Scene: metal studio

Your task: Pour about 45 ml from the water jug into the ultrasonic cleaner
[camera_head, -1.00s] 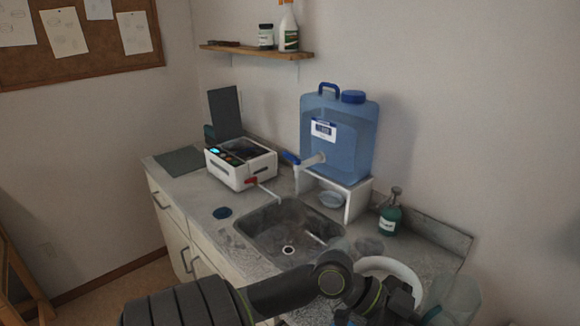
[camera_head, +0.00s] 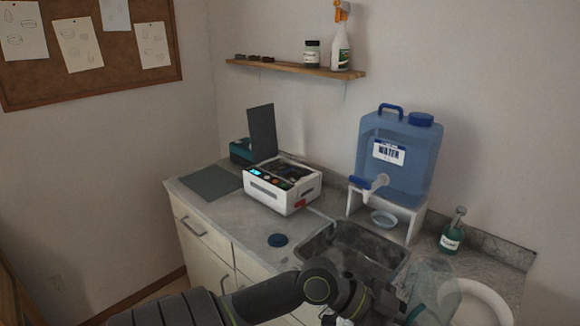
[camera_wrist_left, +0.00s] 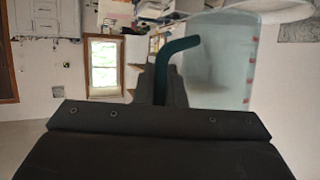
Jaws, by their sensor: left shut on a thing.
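The water jug (camera_head: 437,283) is a clear, pale plastic jug at the lower right of the head view. My left gripper (camera_head: 388,302) is shut on its handle, partly hidden by my arm. The left wrist view shows the jug's wall (camera_wrist_left: 215,70) with red marks and the dark teal handle (camera_wrist_left: 177,48) between the fingers. The water level is unclear. The ultrasonic cleaner (camera_head: 283,186) is a white box with a dark top and lit display, on the counter left of the sink. The jug is well to its right and nearer me. My right gripper is out of view.
The sink (camera_head: 365,250) lies between the cleaner and the jug. A blue water container (camera_head: 398,160) with a tap stands on a white stand (camera_head: 415,222) behind it. A green pump bottle (camera_head: 452,238) and a white ring-shaped rim (camera_head: 500,305) are at right. A dark panel (camera_head: 262,130) stands behind the cleaner.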

